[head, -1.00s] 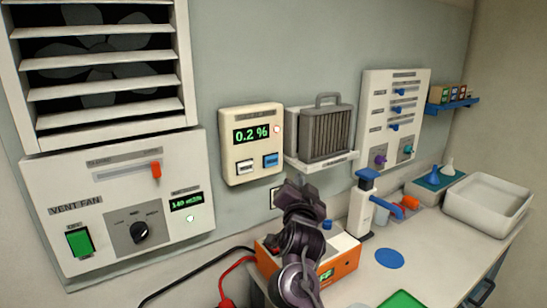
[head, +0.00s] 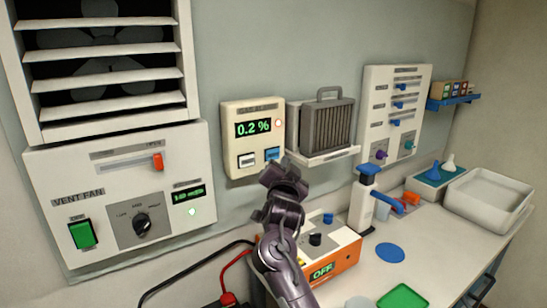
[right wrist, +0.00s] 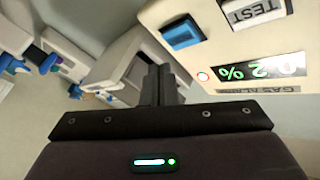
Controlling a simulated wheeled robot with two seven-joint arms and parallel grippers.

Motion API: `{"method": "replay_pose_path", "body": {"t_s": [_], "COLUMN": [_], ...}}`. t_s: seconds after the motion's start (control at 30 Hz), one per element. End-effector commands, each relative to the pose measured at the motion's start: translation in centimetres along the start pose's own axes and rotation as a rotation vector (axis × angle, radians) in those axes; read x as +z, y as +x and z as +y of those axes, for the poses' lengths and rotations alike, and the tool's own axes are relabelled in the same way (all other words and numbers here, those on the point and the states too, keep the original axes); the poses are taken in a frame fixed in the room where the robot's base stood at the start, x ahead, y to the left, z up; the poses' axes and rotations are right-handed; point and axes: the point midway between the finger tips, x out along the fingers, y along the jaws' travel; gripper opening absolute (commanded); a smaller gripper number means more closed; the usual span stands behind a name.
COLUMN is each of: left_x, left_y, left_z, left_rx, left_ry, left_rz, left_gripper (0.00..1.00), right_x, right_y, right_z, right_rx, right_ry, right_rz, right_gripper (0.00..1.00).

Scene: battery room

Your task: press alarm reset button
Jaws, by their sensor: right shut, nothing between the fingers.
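The gas alarm box (head: 252,110) hangs on the wall and reads 0.2 % in green. It has a white button (head: 246,160), marked TEST in the right wrist view (right wrist: 253,13), and a blue button (head: 272,154) to its right. The blue button's label cannot be read; it also shows in the right wrist view (right wrist: 181,36). A small red-ringed lamp (head: 279,122) sits beside the display. My right gripper (head: 283,170) is shut and empty, just below the blue button in the head view. The right wrist view shows its closed fingers apart from the button. My left gripper is out of view.
A filter unit (head: 326,125) on a shelf stands close right of the alarm box. The vent fan panel (head: 110,190) is to the left.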

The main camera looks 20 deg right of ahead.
Motion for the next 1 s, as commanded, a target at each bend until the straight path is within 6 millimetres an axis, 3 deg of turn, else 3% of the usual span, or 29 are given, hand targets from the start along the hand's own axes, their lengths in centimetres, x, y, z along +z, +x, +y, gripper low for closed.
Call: {"method": "replay_pose_path", "body": {"t_s": [0.3, 1.0], "left_x": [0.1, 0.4], "left_y": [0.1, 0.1], "left_z": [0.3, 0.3], "left_rx": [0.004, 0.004], "left_ry": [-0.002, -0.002], "left_rz": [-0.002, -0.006], "left_gripper": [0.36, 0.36], "right_x": [1.0, 1.0], "right_y": [1.8, 1.8], "right_z": [-0.9, -1.0], "right_rx": [0.000, 0.000], "right_ry": [0.001, 0.001], "right_rz": [-0.001, -0.001], "right_gripper": [0.00, 0.00]}}
